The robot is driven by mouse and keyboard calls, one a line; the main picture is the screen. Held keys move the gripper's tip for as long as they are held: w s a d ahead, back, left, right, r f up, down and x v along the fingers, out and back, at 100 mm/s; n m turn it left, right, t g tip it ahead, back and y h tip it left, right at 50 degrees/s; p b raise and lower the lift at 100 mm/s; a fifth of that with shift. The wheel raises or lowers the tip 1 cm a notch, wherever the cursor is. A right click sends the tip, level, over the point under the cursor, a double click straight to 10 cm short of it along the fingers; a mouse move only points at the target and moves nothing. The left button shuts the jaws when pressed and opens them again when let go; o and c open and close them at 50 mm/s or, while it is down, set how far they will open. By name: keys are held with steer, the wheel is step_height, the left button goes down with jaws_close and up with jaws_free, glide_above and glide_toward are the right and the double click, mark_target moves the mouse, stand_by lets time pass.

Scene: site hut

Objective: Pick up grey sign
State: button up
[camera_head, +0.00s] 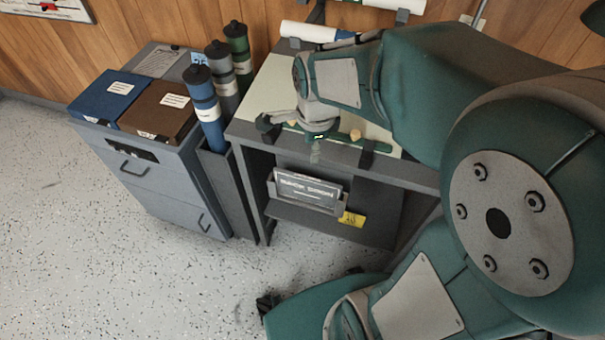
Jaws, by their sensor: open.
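The grey sign (308,192) is a dark grey plate with a pale border and pale lettering too small to read surely. It leans in a holder at the front of the desk's open lower shelf, below the desktop. My gripper (317,152) is above it, at the desktop's front edge, with its dark fingers spread wide to left and right. Nothing shows between the fingers, and the gripper is apart from the sign. My wrist and arm cover much of the desktop.
The desk (246,132) has a yellow tag (352,219) by the shelf. Blue, grey and green tubes stand in a rack (228,190) at its left. A grey cabinet (165,190) carries a blue box (103,92) and a brown box (160,108). The speckled floor (80,250) is clear.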

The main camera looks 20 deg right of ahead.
mark_target(307, 177)
steer(key=w+f+m, duration=0.1)
steer(key=m, duration=0.1)
steer(key=f+m, duration=0.2)
steer(key=w+f+m+g, duration=0.1)
steer(key=f+m, duration=0.1)
steer(key=shift+w+d+f, duration=0.2)
steer(key=shift+w+f, duration=0.05)
steer(key=shift+w, duration=0.05)
steer(key=f, duration=1)
steer(key=shift+a+f, duration=0.15)
steer(key=shift+a, duration=0.05)
jaws_close()
